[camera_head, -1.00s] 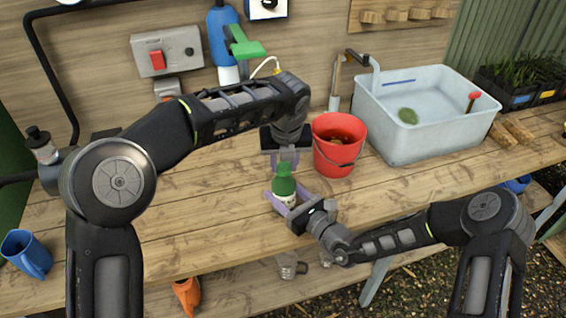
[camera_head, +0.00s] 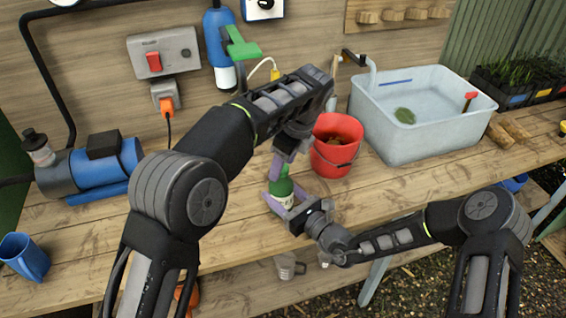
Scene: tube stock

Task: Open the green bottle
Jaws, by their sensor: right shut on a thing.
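The green bottle (camera_head: 282,188), with a pale label, stands upright on the wooden bench. My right gripper (camera_head: 279,203) comes in from the right and is shut on the bottle's lower body, with lilac fingers on its sides. My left gripper (camera_head: 277,165) hangs over the bottle's top, and a lilac finger shows right by the neck. The bottle's top is partly hidden there, so I cannot tell whether the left fingers touch it or are shut, or make out the cap.
A red bucket (camera_head: 336,145) stands close behind the bottle at the right. A grey water tub (camera_head: 420,135) is farther right. A blue pump (camera_head: 100,170) lies at the left, and a blue cup (camera_head: 25,256) is at the bench's left front. The front bench boards are clear.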

